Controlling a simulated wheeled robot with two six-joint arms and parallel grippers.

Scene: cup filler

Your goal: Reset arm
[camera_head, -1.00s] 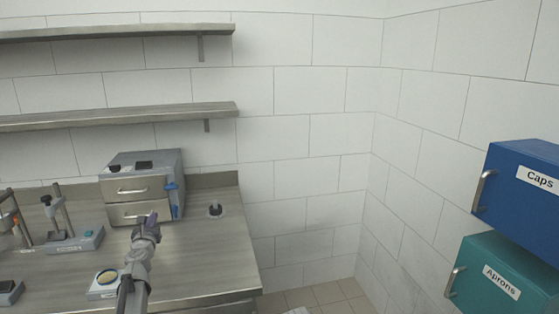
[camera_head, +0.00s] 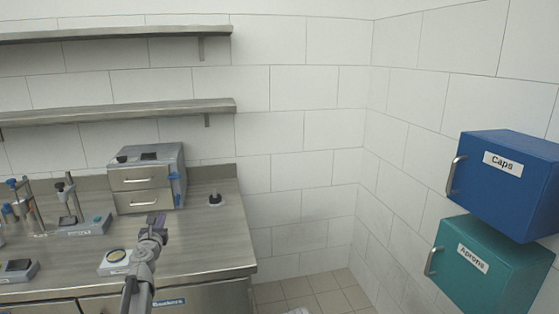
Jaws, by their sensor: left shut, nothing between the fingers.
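My left gripper (camera_head: 156,222) is in the head view at the lower left, at the end of my grey arm. It appears in front of the steel counter (camera_head: 215,240), below the two-drawer grey box in the picture. Its fingers are shut with nothing between them. My right gripper is not in view.
The grey drawer box (camera_head: 147,178) stands at the counter's back. A small scale (camera_head: 115,262), stands (camera_head: 75,215) and a dark-topped device (camera_head: 18,270) are left. Blue Caps (camera_head: 510,185) and teal Aprons (camera_head: 485,265) cabinets hang right. Bare floor (camera_head: 310,288) shows between.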

